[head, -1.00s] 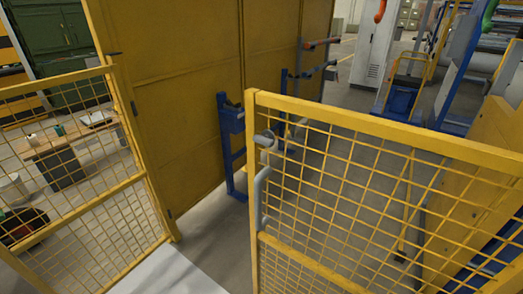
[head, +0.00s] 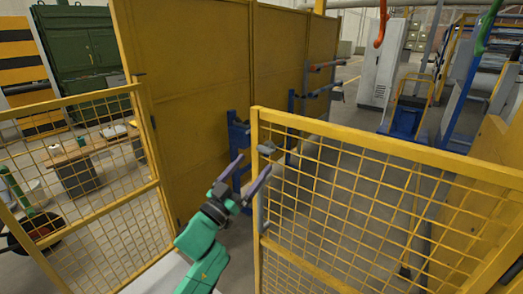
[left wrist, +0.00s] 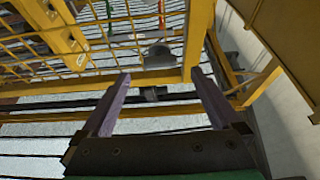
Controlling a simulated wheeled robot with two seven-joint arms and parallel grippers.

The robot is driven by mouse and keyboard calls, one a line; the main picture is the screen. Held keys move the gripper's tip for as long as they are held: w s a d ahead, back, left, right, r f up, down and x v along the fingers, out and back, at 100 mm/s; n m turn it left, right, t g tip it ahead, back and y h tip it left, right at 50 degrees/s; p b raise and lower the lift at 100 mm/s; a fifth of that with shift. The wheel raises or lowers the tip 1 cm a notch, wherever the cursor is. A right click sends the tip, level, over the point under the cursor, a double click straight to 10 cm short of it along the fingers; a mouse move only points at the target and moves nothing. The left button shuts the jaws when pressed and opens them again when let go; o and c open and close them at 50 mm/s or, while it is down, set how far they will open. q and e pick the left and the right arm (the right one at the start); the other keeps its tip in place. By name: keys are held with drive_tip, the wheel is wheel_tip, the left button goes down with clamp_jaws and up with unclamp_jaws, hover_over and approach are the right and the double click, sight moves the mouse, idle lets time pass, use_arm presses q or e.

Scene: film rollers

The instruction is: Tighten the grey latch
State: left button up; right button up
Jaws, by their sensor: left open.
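The grey latch (head: 267,147) is a small grey knob-like piece on the upright edge post of the yellow mesh gate (head: 370,145). It also shows in the left wrist view (left wrist: 158,57), just beyond the fingertips. My left gripper (head: 256,161) is open, its two purple fingers apart and pointing up toward the latch. I cannot tell whether a finger touches the gate post. The grey handle below the latch is partly hidden by my gripper. My right gripper is not in view.
A second yellow mesh panel (head: 85,107) stands at the left, beside a tall yellow panel wall (head: 190,80). Blue brackets (head: 238,138) stand behind the gate edge. A gap of open floor lies between the two mesh panels.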

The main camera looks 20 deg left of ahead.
sight(263, 153)
use_arm(q)
drive_tip(key=x, duration=0.5)
drive_tip(key=shift+w+d+p, duration=0.1)
drive_tip(key=shift+w+p, duration=0.1)
drive_tip(key=shift+p, duration=0.1)
drive_tip(key=c, duration=1.4)
drive_tip(key=shift+o, duration=0.2)
